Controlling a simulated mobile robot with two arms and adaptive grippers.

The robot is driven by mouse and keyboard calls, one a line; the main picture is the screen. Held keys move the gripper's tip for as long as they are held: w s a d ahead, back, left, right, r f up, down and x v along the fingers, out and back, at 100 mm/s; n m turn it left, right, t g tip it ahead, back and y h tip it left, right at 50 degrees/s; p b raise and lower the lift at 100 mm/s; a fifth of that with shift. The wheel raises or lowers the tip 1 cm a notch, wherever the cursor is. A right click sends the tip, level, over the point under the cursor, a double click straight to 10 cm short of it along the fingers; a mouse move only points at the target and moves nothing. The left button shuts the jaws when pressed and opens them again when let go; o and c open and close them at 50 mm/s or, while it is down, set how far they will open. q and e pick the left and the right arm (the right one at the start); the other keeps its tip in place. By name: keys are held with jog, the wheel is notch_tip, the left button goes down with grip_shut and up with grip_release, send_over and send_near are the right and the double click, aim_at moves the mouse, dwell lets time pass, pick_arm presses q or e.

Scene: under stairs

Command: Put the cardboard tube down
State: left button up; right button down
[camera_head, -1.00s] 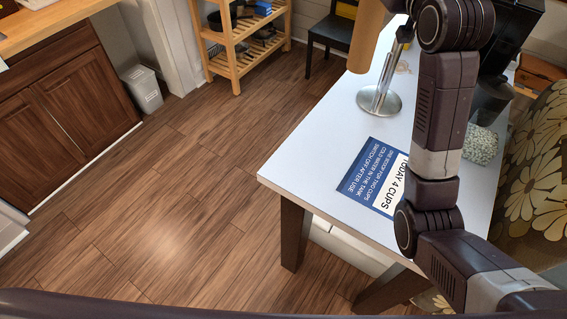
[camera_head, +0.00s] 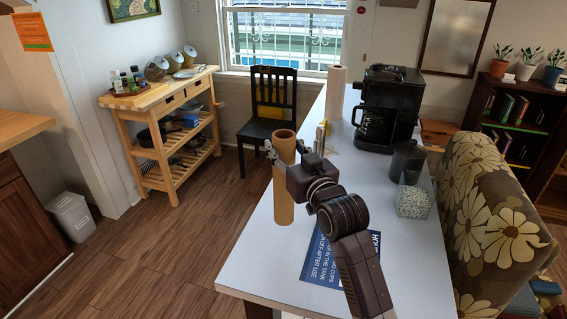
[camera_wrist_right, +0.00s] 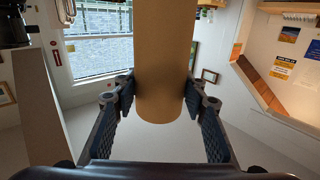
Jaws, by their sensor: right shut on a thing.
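The cardboard tube (camera_head: 284,205) is a plain brown cylinder, upright in the head view over the near left part of the white table (camera_head: 262,250). My right gripper (camera_head: 287,153) is shut on the tube around its upper half. The tube (camera_wrist_right: 163,60) also shows between the fingers of my right gripper (camera_wrist_right: 160,100) in the right wrist view, with its round end towards the camera. I cannot tell whether its lower end touches the tabletop. My left gripper is not in view.
A blue sign (camera_head: 318,262) lies on the table right of the tube. A flowered chair (camera_head: 490,215) stands at right.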

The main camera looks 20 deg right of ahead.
jog(key=shift+f, duration=0.3)
notch_tip(320, 180, down, 4)
jog(key=shift+f, duration=0.15)
jog(key=shift+f, duration=0.1)
jog(key=shift+f, duration=0.15)
jog(key=c, duration=1.2)
grip_release()
